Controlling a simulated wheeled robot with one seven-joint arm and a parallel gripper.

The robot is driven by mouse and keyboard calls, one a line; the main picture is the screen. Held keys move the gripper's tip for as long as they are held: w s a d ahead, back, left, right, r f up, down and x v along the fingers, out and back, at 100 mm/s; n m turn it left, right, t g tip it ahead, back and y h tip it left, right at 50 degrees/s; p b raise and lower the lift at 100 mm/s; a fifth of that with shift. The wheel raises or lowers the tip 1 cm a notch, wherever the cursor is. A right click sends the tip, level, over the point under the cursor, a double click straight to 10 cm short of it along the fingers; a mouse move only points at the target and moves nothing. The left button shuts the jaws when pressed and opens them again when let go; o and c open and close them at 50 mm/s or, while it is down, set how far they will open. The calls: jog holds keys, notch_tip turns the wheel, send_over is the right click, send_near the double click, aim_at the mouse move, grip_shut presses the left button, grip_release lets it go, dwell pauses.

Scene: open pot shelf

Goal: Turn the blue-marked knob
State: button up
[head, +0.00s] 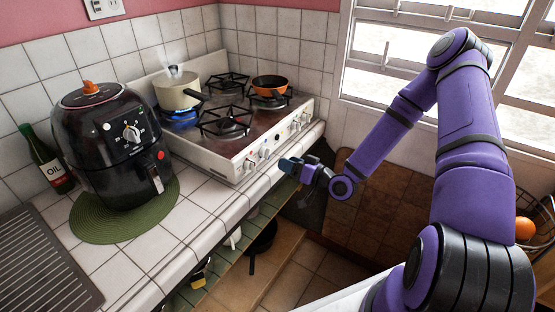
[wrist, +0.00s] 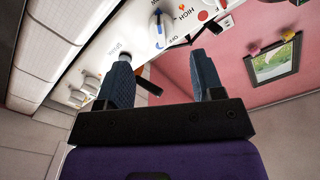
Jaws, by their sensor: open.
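The stove (head: 215,155) has a row of pale knobs along its front panel. In the wrist view, the blue-marked knob (wrist: 158,30) shows near the top, with a blue pointer beside printed HIGH and OFF labels. I cannot tell for certain which knob it is in the head view. My gripper (head: 287,165) is in front of the stove's front panel, close to the nearer knobs. In the wrist view, my gripper (wrist: 160,60) is open and empty. The blue-marked knob lies beyond the gap between the fingertips, and neither finger appears to touch it.
A steaming cream pot (head: 178,92) stands over a blue flame; an orange pan (head: 270,86) sits on a back burner. A black air fryer (head: 110,145) stands on a green mat (head: 95,228) at left. Below the counter, a shelf (head: 225,268) holds cookware.

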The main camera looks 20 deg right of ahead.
jog(key=shift+v, duration=1.35)
jog(key=s+d+r+n+g+h, duration=0.1)
jog(key=s+d+r+g+h, duration=0.1)
jog(key=r+h, duration=0.35)
jog(key=s+d+r+g+h, duration=0.2)
jog(key=r+g, duration=0.1)
jog(key=r, duration=0.6)
jog(key=s+d+r+n+g+h, duration=0.15)
jog(key=r+h, duration=0.25)
jog(key=r, duration=0.4)
jog(key=s+a+r+m+g, duration=0.1)
jog(key=s+a+r+m, duration=0.1)
jog(key=s+r, duration=0.4)
jog(key=s+a+r+m+g, duration=0.2)
jog(key=s+r, duration=0.5)
jog(key=s, duration=1)
jog(key=shift+s+a+r+y, duration=0.2)
jog(key=shift+a+y, duration=0.15)
jog(key=shift+y, duration=0.1)
